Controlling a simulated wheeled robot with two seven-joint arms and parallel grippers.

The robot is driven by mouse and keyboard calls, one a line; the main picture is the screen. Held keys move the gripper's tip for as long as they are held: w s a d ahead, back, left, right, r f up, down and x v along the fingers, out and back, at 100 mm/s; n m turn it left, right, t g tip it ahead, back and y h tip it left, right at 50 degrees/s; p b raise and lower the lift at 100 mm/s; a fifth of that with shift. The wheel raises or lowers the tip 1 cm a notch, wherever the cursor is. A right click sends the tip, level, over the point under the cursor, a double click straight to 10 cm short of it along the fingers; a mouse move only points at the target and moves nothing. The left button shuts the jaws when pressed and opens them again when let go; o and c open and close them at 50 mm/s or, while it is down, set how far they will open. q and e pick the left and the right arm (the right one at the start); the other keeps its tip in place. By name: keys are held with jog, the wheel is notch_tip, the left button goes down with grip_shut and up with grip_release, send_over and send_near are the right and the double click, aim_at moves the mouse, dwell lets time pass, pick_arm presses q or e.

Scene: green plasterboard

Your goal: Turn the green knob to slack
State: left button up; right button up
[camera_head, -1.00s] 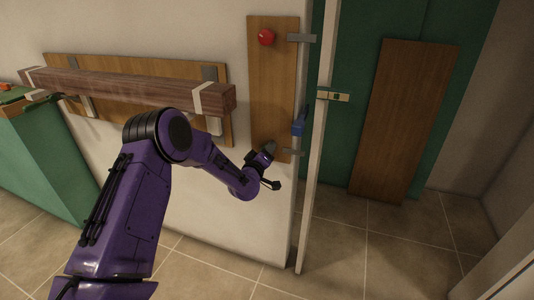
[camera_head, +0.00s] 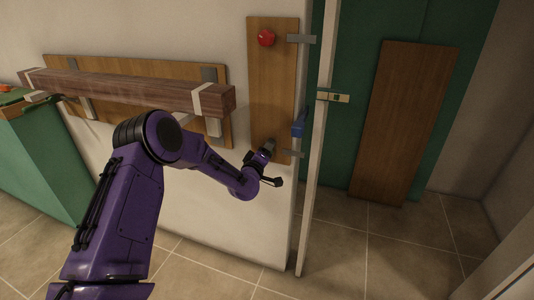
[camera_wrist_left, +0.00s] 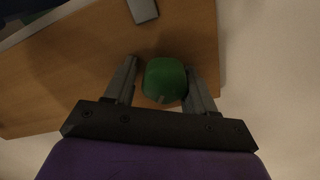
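The green knob (camera_wrist_left: 164,78) shows in the left wrist view on the wooden board (camera_wrist_left: 75,75), with a small pale mark at its lower edge. My left gripper (camera_wrist_left: 162,72) has one finger on each side of the knob. A gap shows between the left finger and the knob; the right finger is very close to it, and I cannot tell whether it touches. In the head view my left gripper (camera_head: 267,148) is at the lower part of the upright board (camera_head: 270,90) and hides the knob. My right gripper is not in view.
A red button (camera_head: 266,38) sits high on the same board. A door edge (camera_head: 316,150) with a blue part (camera_head: 299,124) stands just right of it. A wooden beam (camera_head: 130,88) rests on brackets to the left. Tiled floor (camera_head: 375,255) is clear.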

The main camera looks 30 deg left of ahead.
pick_arm(q)
jog(key=shift+o, duration=0.6)
jog(key=shift+f, duration=0.1)
jog(key=shift+s, duration=0.1)
jog(key=v, duration=1)
jog(key=shift+s+b, duration=0.2)
jog(key=shift+b, duration=0.1)
